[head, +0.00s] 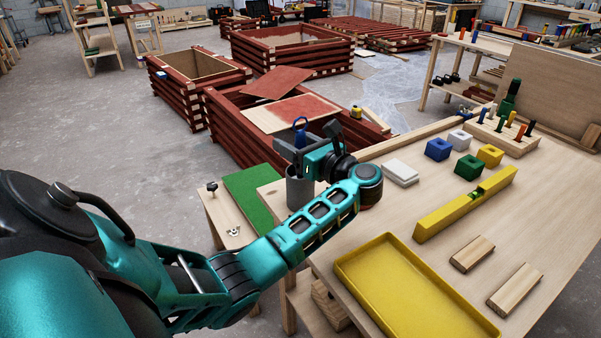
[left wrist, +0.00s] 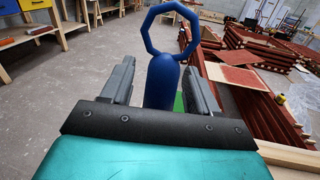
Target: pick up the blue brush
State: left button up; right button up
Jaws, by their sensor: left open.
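The blue brush (head: 300,138) stands upright, its blue handle with a ring-shaped top showing above a grey cylindrical cup (head: 298,193). Its lower part is hidden. In the left wrist view the brush's thick handle (left wrist: 162,82) rises between the two dark fingers, and its ring stands beyond their tips. My left gripper (head: 309,147) is open, with one finger on each side of the handle; gaps show on both sides. It also shows in the left wrist view (left wrist: 160,68). My right gripper is in neither view.
On the workbench (head: 405,222) are a white block (head: 400,172), a yellow level (head: 465,204), a yellow tray (head: 345,262), several coloured blocks and two wooden pieces. A green mat (head: 248,190) lies left of the cup. Red batten frames (head: 240,125) stand behind.

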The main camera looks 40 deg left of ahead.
pick_arm(q)
jog(key=c, duration=1)
jog(key=shift+c, duration=0.2)
jog(key=shift+r, duration=0.15)
